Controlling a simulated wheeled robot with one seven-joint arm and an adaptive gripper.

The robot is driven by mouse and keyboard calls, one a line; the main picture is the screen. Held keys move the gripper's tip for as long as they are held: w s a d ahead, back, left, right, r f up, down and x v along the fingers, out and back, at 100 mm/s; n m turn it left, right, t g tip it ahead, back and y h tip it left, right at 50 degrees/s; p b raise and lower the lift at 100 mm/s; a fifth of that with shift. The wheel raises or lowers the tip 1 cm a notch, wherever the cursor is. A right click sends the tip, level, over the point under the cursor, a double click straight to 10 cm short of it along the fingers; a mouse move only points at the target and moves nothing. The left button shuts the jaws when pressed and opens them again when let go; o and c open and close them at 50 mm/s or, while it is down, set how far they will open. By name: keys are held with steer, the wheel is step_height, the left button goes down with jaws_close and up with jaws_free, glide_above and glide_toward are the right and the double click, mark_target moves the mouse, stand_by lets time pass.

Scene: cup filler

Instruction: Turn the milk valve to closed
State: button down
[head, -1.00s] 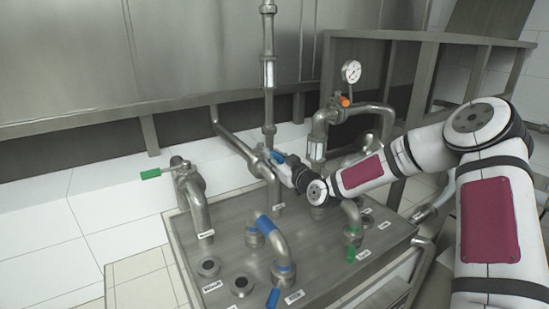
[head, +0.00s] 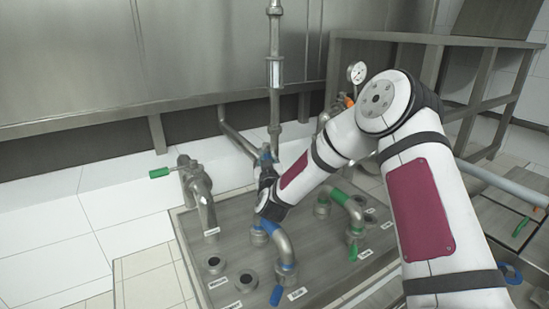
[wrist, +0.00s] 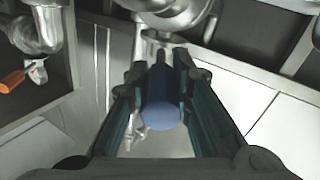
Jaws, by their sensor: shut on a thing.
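The valve held by my gripper sits on the vertical steel pipe (head: 275,74) behind the panel. In the head view my gripper (head: 267,168) is at this valve, with a bit of blue (head: 266,155) showing by its tips; the wrist hides most of the handle. In the wrist view my gripper (wrist: 160,72) is shut on the blue valve handle (wrist: 162,112), which lies lengthwise between both fingers. The steel valve body (wrist: 172,18) is just beyond the fingertips. The small labels are too blurred to tell which one reads milk.
A valve with a green handle (head: 159,173) stands at the left. Curved pipes with blue (head: 284,245) and green (head: 350,210) bands rise from the steel panel (head: 235,245) close to my arm. A gauge (head: 357,72) is behind my arm.

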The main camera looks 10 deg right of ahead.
steer(key=w+a+m+g+h+b, duration=0.3)
steer(key=a+m+g+h+b, duration=0.3)
steer(key=h, duration=0.5)
steer(key=shift+m+b, duration=0.35)
steer(key=shift+m, duration=0.75)
steer(key=shift+w+r, duration=0.15)
steer(key=shift+r, duration=0.05)
steer(key=c, duration=1.4)
jaws_free()
